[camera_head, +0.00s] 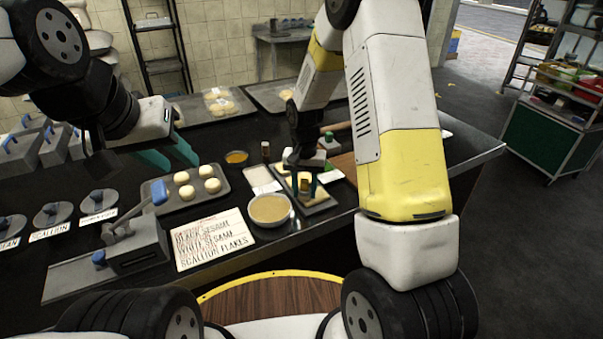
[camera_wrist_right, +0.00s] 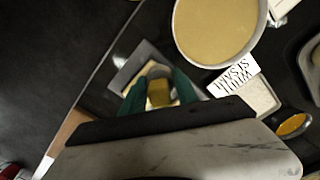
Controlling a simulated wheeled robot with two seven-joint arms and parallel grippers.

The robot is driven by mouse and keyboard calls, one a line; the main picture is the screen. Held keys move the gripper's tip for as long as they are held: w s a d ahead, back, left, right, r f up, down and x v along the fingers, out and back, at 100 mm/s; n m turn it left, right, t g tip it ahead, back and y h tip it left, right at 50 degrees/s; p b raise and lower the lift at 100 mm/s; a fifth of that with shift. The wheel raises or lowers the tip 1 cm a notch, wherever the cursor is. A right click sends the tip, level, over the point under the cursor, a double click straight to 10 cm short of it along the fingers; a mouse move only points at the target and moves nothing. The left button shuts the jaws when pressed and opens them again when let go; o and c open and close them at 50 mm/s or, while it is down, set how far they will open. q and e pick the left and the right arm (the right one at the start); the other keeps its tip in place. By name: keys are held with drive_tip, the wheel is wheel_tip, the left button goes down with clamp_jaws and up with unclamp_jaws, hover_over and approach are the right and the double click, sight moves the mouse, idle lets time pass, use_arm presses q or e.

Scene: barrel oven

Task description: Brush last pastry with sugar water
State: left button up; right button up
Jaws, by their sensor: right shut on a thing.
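My right gripper (camera_head: 305,185) is over the small tray (camera_head: 318,207) right of the large bowl. In the right wrist view its teal fingers (camera_wrist_right: 158,98) are shut on a brownish-yellow thing (camera_wrist_right: 158,92), seen end-on, probably the brush. A pale pastry (camera_head: 290,181) shows partly on the small tray, mostly hidden behind the gripper; I cannot tell whether the brush touches it. A small bowl of orange liquid (camera_head: 237,157) stands further back, also in the right wrist view (camera_wrist_right: 292,125). My left gripper (camera_head: 168,156) is open and empty above the counter, near a tray.
A large bowl of tan filling or seeds (camera_head: 270,208) stands left of the small tray. A tray (camera_head: 160,205) holds several round dough pieces (camera_head: 187,192). A lettered sign (camera_head: 212,240), a grey press with blue handle (camera_head: 135,245) and lidded pots (camera_head: 98,202) crowd the left.

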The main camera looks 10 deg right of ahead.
sight(322, 191)
drive_tip(key=shift+w+d, duration=0.25)
drive_tip(key=shift+d, duration=0.5)
drive_tip(key=shift+w+d, duration=0.25)
drive_tip(key=shift+d, duration=0.5)
drive_tip(key=shift+d, duration=0.1)
drive_tip(key=shift+w+d, duration=0.25)
drive_tip(key=shift+d, duration=0.4)
drive_tip(key=shift+w+d, duration=0.25)
drive_tip(key=shift+d, duration=0.35)
idle(1.4)
drive_tip(key=shift+a, duration=0.1)
idle(2.7)
drive_tip(key=shift+r, duration=3)
